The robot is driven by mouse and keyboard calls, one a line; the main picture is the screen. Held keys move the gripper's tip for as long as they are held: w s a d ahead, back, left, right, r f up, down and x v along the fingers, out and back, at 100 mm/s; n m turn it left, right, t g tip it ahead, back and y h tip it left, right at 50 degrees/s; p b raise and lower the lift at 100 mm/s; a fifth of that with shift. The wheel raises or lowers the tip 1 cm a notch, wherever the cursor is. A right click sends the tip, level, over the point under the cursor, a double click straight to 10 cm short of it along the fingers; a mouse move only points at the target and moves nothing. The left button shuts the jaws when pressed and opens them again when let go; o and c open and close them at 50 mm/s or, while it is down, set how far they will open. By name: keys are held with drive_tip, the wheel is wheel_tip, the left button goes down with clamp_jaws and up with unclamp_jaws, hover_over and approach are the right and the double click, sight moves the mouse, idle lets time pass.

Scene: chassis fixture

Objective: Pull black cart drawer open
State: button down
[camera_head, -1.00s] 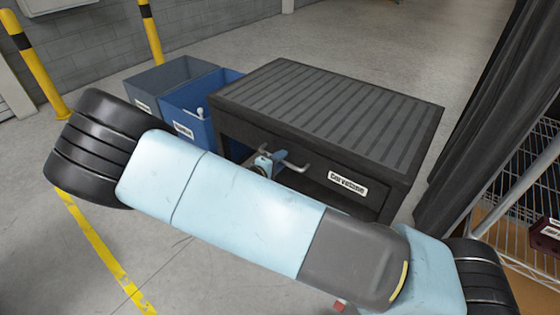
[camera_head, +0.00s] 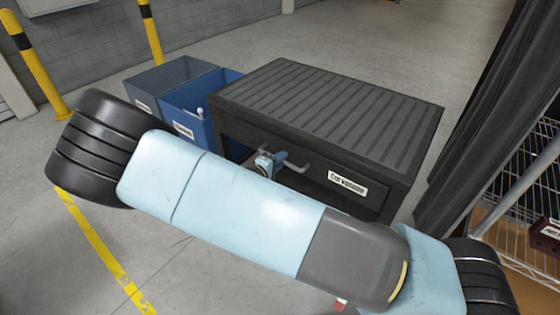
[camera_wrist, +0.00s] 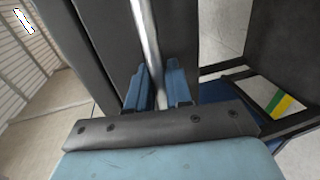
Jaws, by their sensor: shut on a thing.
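The black cart (camera_head: 322,108) with a ribbed top stands in the middle of the head view. Its dark drawer front (camera_head: 385,200) bears a white label and a grey metal bar handle (camera_head: 300,167). My gripper (camera_head: 272,160) is at the left part of the handle, mostly hidden behind my blue arm. In the wrist view the handle bar (camera_wrist: 146,35) runs between the two blue fingers of my gripper (camera_wrist: 155,80), which are shut on it. I see no clear gap above the drawer front; its lower part is hidden by my arm.
A blue bin (camera_head: 195,112) and a grey bin (camera_head: 165,82) stand left of the cart. Yellow posts (camera_head: 150,35) stand further left. A dark curtain (camera_head: 480,135) and a wire shelf (camera_head: 520,185) stand at the right. The floor left of my arm is clear.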

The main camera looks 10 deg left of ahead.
drive_tip(key=shift+s+f, duration=0.1)
drive_tip(key=shift+f, duration=0.05)
drive_tip(key=f+v, duration=0.2)
drive_tip(key=v, duration=0.9)
drive_tip(key=f+v, duration=0.2)
drive_tip(key=v, duration=1)
drive_tip(key=shift+s+a+f, duration=0.35)
drive_tip(key=shift+s, duration=0.1)
drive_tip(key=c, duration=1.2)
unclamp_jaws()
drive_tip(key=shift+r, duration=0.1)
drive_tip(key=v, duration=1.3)
drive_tip(key=shift+s+a, duration=0.25)
drive_tip(key=shift+a, duration=0.05)
